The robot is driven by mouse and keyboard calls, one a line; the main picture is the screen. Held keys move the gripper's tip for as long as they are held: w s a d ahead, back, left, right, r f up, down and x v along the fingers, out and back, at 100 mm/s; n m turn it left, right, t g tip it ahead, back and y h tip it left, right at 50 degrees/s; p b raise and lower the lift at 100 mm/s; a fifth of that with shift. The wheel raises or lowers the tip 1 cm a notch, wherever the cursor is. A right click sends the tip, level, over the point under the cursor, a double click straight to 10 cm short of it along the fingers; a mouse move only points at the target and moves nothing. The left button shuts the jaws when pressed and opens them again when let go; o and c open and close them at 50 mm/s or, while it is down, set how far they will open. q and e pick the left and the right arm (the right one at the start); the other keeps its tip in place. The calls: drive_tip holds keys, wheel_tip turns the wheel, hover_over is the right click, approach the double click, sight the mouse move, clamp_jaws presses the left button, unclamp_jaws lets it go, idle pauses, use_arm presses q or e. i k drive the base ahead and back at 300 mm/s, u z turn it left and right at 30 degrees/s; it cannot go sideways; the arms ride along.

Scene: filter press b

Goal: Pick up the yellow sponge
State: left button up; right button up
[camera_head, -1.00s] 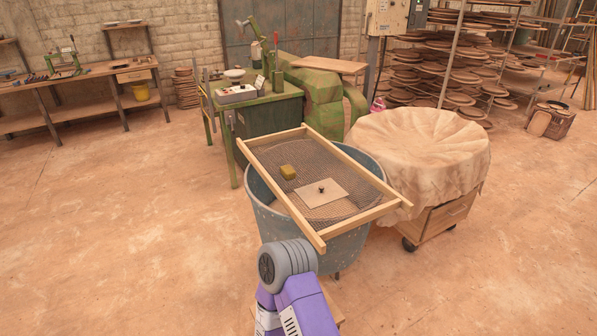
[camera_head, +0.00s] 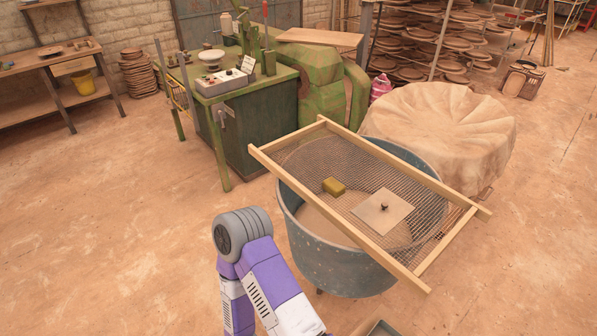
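The yellow sponge (camera_head: 334,186) is a small olive-yellow block. It lies on the mesh of a wooden-framed screen (camera_head: 290,134), left of a square pale plate with a dark knob (camera_head: 383,211). The screen rests across the top of a round blue-grey tub (camera_head: 333,262). One of my arms, purple and white with a grey joint, rises at the bottom of the view, left of the tub and apart from the sponge. Neither of my grippers shows.
A green machine bench (camera_head: 256,122) with a control box (camera_head: 226,80) stands behind the tub on the left. A cloth-covered round table (camera_head: 437,128) stands close behind on the right. Racks of clay plates (camera_head: 440,45) are at the back. Floor on the left is clear.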

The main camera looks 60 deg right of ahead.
sight(331, 185)
drive_tip(key=i, duration=1.4)
drive_tip(key=z, duration=2.7)
drive_tip(key=i, duration=0.4)
drive_tip(key=z, duration=0.1)
